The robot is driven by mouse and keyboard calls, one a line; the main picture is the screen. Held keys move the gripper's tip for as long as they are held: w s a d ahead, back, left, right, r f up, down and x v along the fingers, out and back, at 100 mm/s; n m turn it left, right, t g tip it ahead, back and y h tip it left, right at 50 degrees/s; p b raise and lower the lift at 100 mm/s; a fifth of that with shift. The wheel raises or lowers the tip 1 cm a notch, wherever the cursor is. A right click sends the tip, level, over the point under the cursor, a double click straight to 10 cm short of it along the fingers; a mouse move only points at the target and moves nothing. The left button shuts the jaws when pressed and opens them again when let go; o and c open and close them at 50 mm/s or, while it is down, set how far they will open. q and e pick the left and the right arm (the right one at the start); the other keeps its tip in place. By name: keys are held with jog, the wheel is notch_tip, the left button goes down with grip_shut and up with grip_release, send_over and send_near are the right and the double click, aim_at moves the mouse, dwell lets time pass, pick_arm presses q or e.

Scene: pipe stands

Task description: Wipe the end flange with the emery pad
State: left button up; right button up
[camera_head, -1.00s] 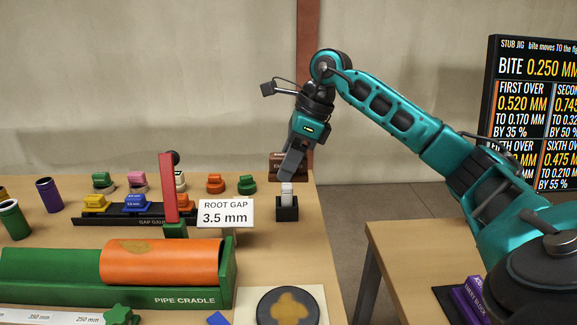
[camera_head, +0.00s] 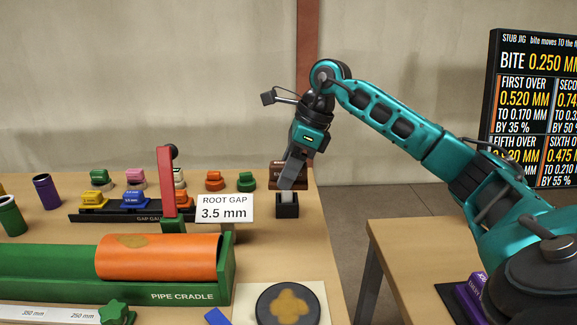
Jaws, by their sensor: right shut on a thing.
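My right gripper (camera_head: 287,185) points down at a small black holder (camera_head: 288,211) near the table's right edge. Its fingers are shut on a small pale block, which I take to be the emery pad (camera_head: 288,197); its lower part sits in the holder's top and the fingers hide the rest. The end flange, as I take it, is a dark round disc (camera_head: 266,304) with a brown-yellow stain in its middle. It lies on a pale mat (camera_head: 317,291) at the front of the table, apart from the gripper. My left gripper is not in view.
An orange pipe (camera_head: 185,257) with a stain rests in the green pipe cradle (camera_head: 195,297). A "ROOT GAP 3.5 mm" card (camera_head: 225,208) stands left of the holder. Several coloured gauges and a red post (camera_head: 166,185) stand further left. A brown sign (camera_head: 284,172) stands behind the fingers.

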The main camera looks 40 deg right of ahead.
pick_arm(q)
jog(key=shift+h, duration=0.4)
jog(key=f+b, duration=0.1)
jog(key=b, duration=0.1)
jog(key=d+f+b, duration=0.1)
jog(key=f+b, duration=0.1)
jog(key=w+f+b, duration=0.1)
jog(key=b, duration=0.1)
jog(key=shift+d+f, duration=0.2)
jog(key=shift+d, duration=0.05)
pick_arm(e)
notch_tip(320, 180, down, 10)
jog(key=shift+r, duration=0.1)
jog(key=o, duration=1)
pick_arm(q)
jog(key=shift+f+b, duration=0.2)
jog(key=shift+b, duration=0.2)
pick_arm(e)
jog(key=shift+f, duration=0.2)
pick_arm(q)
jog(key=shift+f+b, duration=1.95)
pick_arm(e)
jog(key=shift+f, duration=3)
